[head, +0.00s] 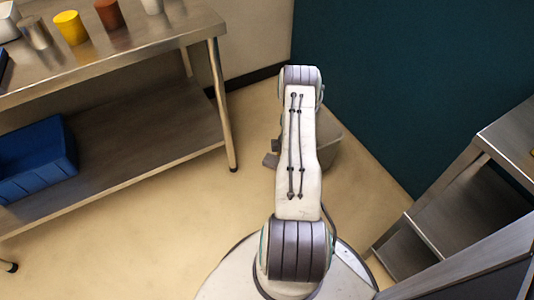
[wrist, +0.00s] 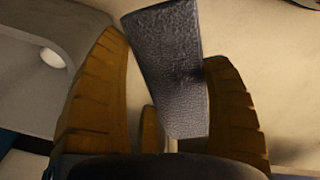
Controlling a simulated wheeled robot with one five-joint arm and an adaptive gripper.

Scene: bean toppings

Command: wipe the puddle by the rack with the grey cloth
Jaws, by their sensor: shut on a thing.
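The grey cloth (wrist: 172,70) shows in the wrist view as a dark, textured strip between the two brown fingers of my gripper (wrist: 164,50). My gripper is shut on it, and the cloth sticks out beyond the fingertips. In the head view my arm hides most of the gripper. A small dark grey piece (head: 270,160) shows at the arm's left side; I cannot tell if it is cloth or gripper. I make out no puddle in either view, and I cannot tell which thing is the rack.
A steel table (head: 150,45) with a yellow cup (head: 70,27) and a brown cup (head: 109,14) stands at left, a blue crate (head: 38,158) on its lower shelf. A grey bin (head: 328,150) is partly behind my arm. Steel shelving (head: 465,200) stands right. Floor between is clear.

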